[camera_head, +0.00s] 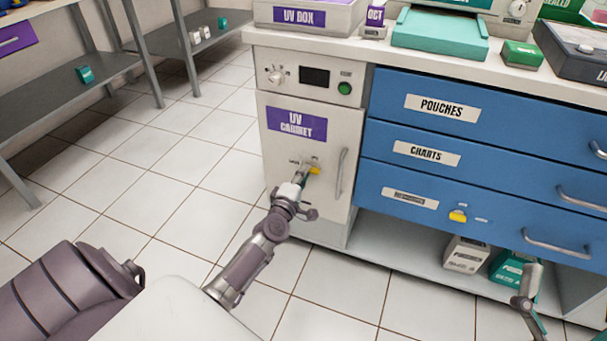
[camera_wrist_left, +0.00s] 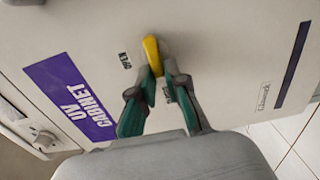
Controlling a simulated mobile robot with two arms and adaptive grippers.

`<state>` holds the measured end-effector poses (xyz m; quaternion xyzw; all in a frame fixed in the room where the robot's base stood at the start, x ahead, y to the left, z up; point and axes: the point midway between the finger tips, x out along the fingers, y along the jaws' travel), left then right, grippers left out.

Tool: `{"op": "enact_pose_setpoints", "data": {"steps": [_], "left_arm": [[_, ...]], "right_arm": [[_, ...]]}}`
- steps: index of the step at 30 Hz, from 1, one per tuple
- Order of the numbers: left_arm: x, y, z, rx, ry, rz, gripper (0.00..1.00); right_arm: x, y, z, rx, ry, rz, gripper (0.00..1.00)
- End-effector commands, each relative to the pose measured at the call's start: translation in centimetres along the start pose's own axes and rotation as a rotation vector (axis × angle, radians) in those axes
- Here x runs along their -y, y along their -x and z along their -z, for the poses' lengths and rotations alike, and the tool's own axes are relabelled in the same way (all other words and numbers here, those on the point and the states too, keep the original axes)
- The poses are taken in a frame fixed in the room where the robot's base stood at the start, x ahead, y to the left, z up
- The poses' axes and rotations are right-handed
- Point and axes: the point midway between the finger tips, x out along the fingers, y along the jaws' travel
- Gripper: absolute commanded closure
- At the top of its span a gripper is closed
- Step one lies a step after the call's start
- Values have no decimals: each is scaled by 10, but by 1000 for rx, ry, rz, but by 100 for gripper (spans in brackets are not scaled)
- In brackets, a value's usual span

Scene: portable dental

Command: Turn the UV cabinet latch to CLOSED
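The UV cabinet (camera_head: 300,210) is a pale unit with a purple label, and its door is shut. Its yellow latch (camera_head: 314,170) sits low on the door, beside a small label; it also shows in the left wrist view (camera_wrist_left: 151,52). My left gripper (camera_head: 305,174) is at the latch. In the left wrist view its teal fingers (camera_wrist_left: 156,72) stand on either side of the yellow handle and appear closed on it. The OPEN label (camera_wrist_left: 124,61) is left of the latch there; another label is partly hidden by a finger. Part of my right arm shows at the lower right.
A vertical door handle (camera_head: 341,172) is right of the latch. Blue drawers (camera_head: 480,145) with bar handles stand to the right, one with its own yellow latch (camera_head: 458,216). Boxes (camera_head: 466,254) sit on the open shelf below. Tiled floor at left is clear; metal shelving (camera_head: 60,85) stands beyond.

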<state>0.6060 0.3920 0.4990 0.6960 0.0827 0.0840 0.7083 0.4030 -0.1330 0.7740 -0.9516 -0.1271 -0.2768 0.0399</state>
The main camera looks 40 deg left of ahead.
Motion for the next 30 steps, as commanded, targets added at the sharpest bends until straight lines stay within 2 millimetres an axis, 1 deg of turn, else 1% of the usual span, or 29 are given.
{"op": "enact_pose_setpoints", "data": {"steps": [1,3,11,14,17,20,27,30], "left_arm": [[1,0,0,0,0,1,74],[1,0,0,0,-1,1,63],[0,0,0,0,-2,0,62],[1,4,0,0,-2,1,62],[2,15,-1,1,-1,2,62],[2,34,0,1,-2,3,62],[2,86,0,1,-3,3,62],[1,102,0,0,-4,3,62]], "right_arm": [[0,0,0,1,0,0,5],[0,0,0,1,0,0,5],[0,0,0,0,0,0,5],[0,0,1,-2,1,-1,5],[0,0,1,-2,1,0,5],[0,0,0,-1,1,0,5],[0,0,0,0,0,0,5],[0,0,0,0,0,0,5]]}}
